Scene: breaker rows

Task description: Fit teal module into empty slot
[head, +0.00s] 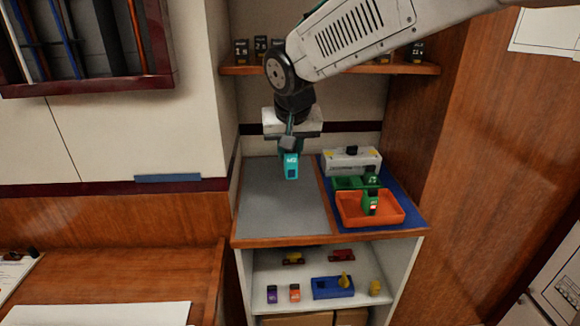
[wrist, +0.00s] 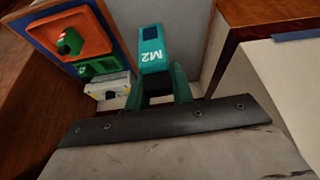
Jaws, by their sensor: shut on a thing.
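The teal module (head: 291,166) is held in my gripper (head: 289,147) above the grey mat on the counter top. In the wrist view the teal module (wrist: 153,50) shows white "M2" lettering, and my gripper (wrist: 158,78) is shut on it from below in the picture. A white breaker row (head: 351,162) stands at the back right on a blue mat. It also shows in the wrist view (wrist: 108,86), but I cannot make out an empty slot in either view.
An orange tray (head: 347,212) with a green module (head: 370,202) stands at the front right of the blue mat. A green tray (head: 345,183) is between it and the breaker row. The grey mat (head: 265,205) is clear. A shelf (head: 320,265) below holds several small items.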

